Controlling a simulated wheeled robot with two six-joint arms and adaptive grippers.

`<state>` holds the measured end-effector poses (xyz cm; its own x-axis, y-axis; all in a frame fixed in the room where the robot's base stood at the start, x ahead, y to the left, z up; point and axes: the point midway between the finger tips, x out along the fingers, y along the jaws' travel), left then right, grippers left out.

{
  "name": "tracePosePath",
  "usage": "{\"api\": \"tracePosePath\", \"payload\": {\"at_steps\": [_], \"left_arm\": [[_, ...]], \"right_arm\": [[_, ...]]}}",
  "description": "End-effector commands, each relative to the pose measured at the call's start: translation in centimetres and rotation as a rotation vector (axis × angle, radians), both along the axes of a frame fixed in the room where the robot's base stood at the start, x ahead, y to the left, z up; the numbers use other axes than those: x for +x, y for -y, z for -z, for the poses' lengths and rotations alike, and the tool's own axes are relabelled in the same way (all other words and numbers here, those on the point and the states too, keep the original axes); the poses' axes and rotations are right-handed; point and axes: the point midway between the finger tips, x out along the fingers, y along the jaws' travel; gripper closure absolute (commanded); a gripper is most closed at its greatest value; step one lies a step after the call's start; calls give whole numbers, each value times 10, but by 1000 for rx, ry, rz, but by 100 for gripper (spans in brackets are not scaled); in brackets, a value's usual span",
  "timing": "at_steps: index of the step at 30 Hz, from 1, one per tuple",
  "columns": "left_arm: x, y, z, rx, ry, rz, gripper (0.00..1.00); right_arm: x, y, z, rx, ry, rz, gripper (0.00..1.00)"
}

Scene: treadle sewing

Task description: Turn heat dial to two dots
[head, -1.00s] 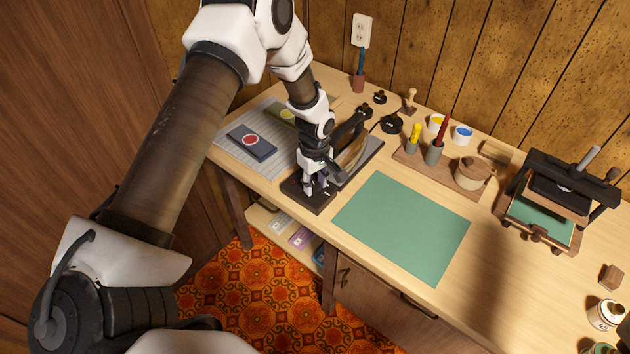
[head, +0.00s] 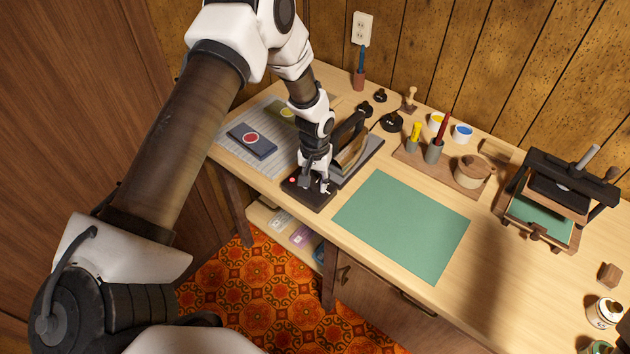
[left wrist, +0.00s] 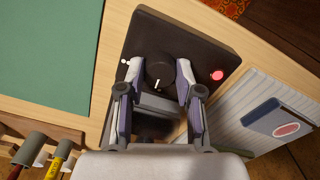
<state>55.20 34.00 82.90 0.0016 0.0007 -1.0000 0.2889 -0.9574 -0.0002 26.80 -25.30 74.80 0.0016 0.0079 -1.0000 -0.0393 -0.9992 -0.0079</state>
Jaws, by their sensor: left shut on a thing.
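The heat dial (left wrist: 160,72) is a round black knob with a white pointer line, on a dark control panel (left wrist: 198,38). My left gripper (left wrist: 161,72) points down over the panel, with its fingertips closed on opposite sides of the dial. The pointer line faces the gripper's palm in the left wrist view. Small white marks (left wrist: 124,62) show beside the left fingertip; I cannot tell their full count. A red light (left wrist: 217,75) glows on the panel. In the head view, my left gripper (head: 315,185) covers the dial. My right gripper is not in view.
The panel is the front of a black press with a lever arm (head: 349,129). A green mat (head: 402,226) lies to its right. A pen holder tray (head: 460,181) stands behind the mat.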

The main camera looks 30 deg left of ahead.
Motion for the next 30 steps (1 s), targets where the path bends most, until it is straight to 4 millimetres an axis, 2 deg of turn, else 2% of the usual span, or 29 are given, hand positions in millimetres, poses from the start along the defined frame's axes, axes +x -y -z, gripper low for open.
{"api": "tracePosePath", "payload": {"at_steps": [15,30], "left_arm": [[-3,0,3,-1,-7,420,100],[-2,0,3,-2,-7,547,100]], "right_arm": [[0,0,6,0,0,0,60],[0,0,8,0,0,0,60]]}}
